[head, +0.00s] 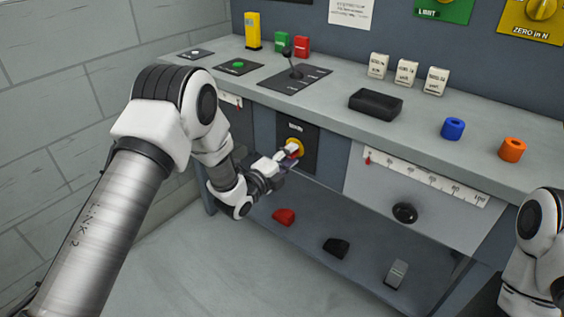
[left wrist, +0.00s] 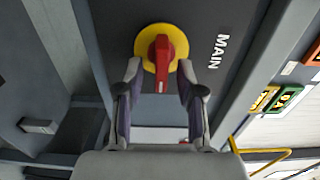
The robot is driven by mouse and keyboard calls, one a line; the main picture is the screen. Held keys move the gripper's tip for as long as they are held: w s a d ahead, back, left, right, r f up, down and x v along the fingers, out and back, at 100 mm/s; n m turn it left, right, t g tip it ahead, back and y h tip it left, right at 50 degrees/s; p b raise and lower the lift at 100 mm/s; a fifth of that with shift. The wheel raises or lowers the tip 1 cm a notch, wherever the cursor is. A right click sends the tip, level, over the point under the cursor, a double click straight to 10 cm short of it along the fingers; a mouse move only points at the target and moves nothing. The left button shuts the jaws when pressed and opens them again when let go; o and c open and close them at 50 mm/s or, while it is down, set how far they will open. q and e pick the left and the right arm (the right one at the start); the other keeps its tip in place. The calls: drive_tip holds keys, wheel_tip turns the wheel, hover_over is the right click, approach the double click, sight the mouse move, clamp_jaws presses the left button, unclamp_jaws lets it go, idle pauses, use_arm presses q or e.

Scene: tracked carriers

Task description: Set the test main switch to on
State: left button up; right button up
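The main switch is a red rotary handle (left wrist: 163,55) on a yellow disc (left wrist: 145,48), set in a dark panel (head: 284,133) in the bench front. MAIN is lettered on the panel (left wrist: 218,50). In the left wrist view the handle's long side runs parallel to the lettering, and a pale mark shows at its lower end. My left gripper (head: 286,158) is at the switch, its two fingers (left wrist: 159,70) apart on either side of the handle, with gaps visible. In the head view it partly hides the switch. My right arm shows at the right edge; its gripper is out of view.
The bench top (head: 330,112) above bears a black lever (head: 291,65), a black tray (head: 376,103), and blue (head: 453,129) and orange (head: 512,149) rings. A scale (head: 425,177) and black knob (head: 405,212) are to the right. Below, a shelf (head: 310,228) holds a red piece (head: 284,216).

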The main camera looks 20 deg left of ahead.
use_arm(q)
drive_tip(key=v, duration=1.1)
drive_tip(key=shift+s, duration=0.25)
drive_tip(key=s+d+f+n+g+y, duration=0.15)
drive_tip(key=s+f+g, duration=0.35)
drive_tip(key=f, duration=0.5)
drive_tip(key=s+d+f+n+g+y, duration=0.1)
drive_tip(key=s+f+n+g, duration=0.15)
drive_tip(key=s+f, duration=0.65)
drive_tip(key=s+a+f+n+g+y, duration=0.2)
drive_tip(key=s+f+n+g, duration=0.4)
drive_tip(key=s, duration=0.4)
drive_tip(key=s+a+f+n+g+y, duration=0.2)
drive_tip(key=s+n+g, duration=0.2)
drive_tip(key=s+n, duration=0.7)
wheel_tip(320, 180, up, 21)
drive_tip(key=n+p, duration=0.1)
drive_tip(key=p, duration=2)
drive_tip(key=shift+w, duration=0.45)
